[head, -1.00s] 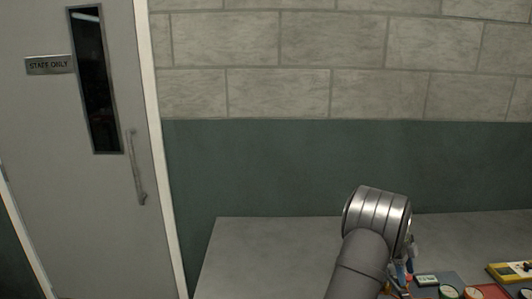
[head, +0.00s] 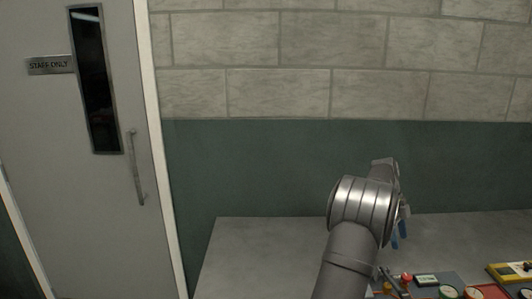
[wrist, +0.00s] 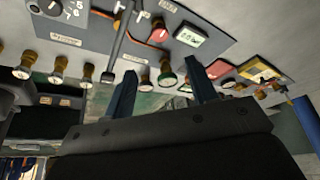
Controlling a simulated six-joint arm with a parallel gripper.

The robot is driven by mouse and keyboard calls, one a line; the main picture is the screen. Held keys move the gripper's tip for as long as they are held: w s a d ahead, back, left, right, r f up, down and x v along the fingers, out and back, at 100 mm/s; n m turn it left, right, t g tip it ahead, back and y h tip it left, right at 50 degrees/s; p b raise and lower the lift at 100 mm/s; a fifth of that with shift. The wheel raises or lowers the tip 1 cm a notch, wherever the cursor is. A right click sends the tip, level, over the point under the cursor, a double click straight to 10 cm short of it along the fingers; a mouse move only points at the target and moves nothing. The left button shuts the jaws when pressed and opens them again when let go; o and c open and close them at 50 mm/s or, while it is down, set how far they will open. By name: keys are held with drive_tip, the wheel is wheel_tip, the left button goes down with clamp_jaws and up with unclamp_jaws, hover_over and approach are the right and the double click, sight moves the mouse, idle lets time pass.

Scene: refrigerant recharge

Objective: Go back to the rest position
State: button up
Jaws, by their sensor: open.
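My gripper (wrist: 163,84) shows in the wrist view as two blue fingers spread apart, with nothing held between them. In the head view it is partly hidden behind my arm, with its blue fingers (head: 400,234) hanging down above the table. In the wrist view, a grey panel (wrist: 92,30) with several brass fittings lies beyond the fingertips, apart from them as far as I can see.
At the head view's lower right are a small display (head: 427,281), a red-topped fitting (head: 406,279) and a yellow meter (head: 507,270). The grey table (head: 255,255) is bare left of my arm. A door (head: 55,130) stands at left.

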approach(406, 276)
drive_tip(key=x, duration=0.8)
drive_tip(key=shift+s+d, duration=0.1)
drive_tip(key=n, duration=0.2)
drive_tip(key=n+t+h, duration=0.1)
drive_tip(key=n, duration=0.1)
drive_tip(key=shift+s+n+t, duration=0.15)
drive_tip(key=shift+n+t, duration=0.15)
drive_tip(key=n+t, duration=0.1)
drive_tip(key=n, duration=0.3)
drive_tip(key=shift+s+t, duration=0.1)
drive_tip(key=shift+t, duration=0.2)
drive_tip(key=n, duration=0.2)
drive_tip(key=n+t, duration=0.1)
drive_tip(key=n, duration=0.1)
drive_tip(key=shift+s+t, duration=0.15)
drive_tip(key=shift+t, duration=0.15)
drive_tip(key=shift+s+n+t+y, duration=0.1)
drive_tip(key=shift+n+t+y, duration=0.3)
drive_tip(key=shift+n, duration=1.2)
